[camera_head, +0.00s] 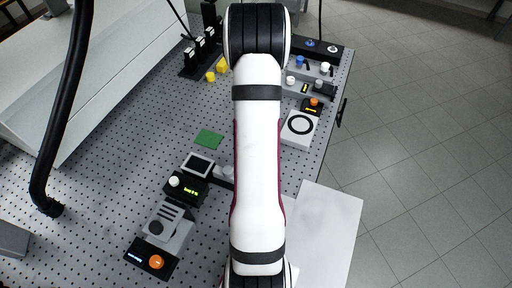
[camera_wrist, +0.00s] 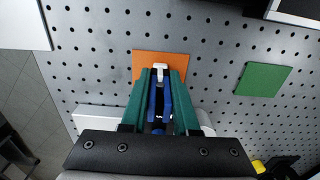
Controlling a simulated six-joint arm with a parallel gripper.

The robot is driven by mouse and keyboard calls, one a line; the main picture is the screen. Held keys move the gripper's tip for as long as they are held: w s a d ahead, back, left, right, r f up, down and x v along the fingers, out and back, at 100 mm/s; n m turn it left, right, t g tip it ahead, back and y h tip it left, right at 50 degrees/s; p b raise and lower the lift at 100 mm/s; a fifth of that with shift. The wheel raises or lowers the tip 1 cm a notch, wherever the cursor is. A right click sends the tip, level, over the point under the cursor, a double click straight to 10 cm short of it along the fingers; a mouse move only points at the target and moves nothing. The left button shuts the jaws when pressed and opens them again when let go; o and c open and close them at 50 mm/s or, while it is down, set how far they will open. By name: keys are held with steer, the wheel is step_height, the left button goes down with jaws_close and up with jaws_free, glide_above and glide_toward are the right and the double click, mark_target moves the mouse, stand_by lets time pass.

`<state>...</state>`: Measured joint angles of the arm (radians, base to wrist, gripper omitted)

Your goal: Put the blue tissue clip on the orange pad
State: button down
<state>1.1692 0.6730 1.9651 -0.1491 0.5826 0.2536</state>
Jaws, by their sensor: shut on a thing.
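The orange pad (camera_wrist: 144,62) lies on the perforated table and shows in the wrist view just beyond my fingertips. The blue tissue clip (camera_wrist: 168,103) is between the green fingers of my gripper (camera_wrist: 160,78), which is shut on it. A small white piece shows at the fingertips, over the pad. The fingers overlap the pad's near part in the picture; I cannot tell the height of the clip above it. In the head view my white arm hides the gripper, the clip and the orange pad.
A green pad (camera_head: 208,138) lies on the table; it is right of the orange pad in the wrist view. Instruments with knobs, such as the black box with an orange knob (camera_head: 153,258), stand along the near left. A ringed white device (camera_head: 299,127) stands right of my arm.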

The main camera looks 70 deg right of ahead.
steer(key=shift+f, duration=0.1)
steer(key=c, duration=0.7)
jaws_free()
steer(key=shift+o, duration=0.2)
